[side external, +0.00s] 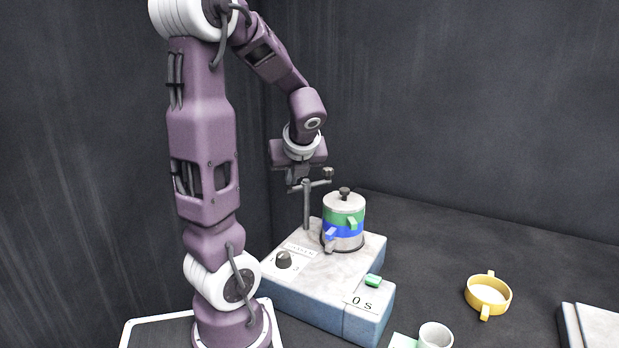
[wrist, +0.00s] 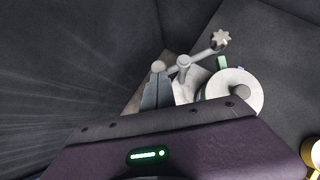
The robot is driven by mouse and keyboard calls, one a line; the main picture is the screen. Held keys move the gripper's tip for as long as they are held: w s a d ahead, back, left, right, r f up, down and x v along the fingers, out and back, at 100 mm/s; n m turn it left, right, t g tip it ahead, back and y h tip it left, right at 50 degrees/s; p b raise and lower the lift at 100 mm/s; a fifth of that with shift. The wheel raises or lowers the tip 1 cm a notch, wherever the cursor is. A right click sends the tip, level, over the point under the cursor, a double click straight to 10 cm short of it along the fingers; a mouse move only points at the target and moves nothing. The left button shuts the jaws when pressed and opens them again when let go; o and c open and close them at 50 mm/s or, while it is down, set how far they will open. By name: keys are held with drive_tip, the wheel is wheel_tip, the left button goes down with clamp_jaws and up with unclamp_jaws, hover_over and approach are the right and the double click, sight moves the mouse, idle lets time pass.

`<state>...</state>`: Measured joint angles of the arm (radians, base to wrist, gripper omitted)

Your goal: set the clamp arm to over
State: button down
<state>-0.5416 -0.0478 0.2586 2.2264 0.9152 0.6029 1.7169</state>
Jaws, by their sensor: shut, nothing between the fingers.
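The clamp arm (side external: 319,183) is a grey bar on an upright post (side external: 306,208) on the shaker base. In the wrist view the clamp arm (wrist: 204,53) ends in a star-shaped knob (wrist: 221,40), which appears off to one side of the sieve stack's lid. The sieve stack (side external: 343,222), with green and blue bands and a lid knob, stands on the base; its lid (wrist: 234,90) shows in the wrist view. My gripper (side external: 292,186) is shut and empty, pointing down beside the post. Its fingertips (wrist: 158,82) appear close to the arm's short rear end; contact cannot be told.
The base (side external: 318,276) carries a dark dial (side external: 284,260), a green button (side external: 373,281) and a display reading 0 s. A yellow handled sieve (side external: 488,295), a white cup (side external: 435,336) and a pale block (side external: 595,328) lie to the right. The table behind the stack is clear.

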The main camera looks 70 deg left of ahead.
drive_tip(key=shift+m+t, duration=0.6)
drive_tip(key=shift+m, duration=0.3)
drive_tip(key=shift+s+a, duration=0.3)
drive_tip(key=shift+a, duration=0.6)
drive_tip(key=shift+s+a, duration=0.3)
drive_tip(key=shift+a, duration=0.65)
drive_tip(key=shift+s+a, duration=0.3)
drive_tip(key=shift+a, duration=0.75)
drive_tip(key=s+d+r, duration=0.7)
drive_tip(key=r, duration=0.1)
drive_tip(key=shift+d+r, duration=0.15)
drive_tip(key=shift+d, duration=0.2)
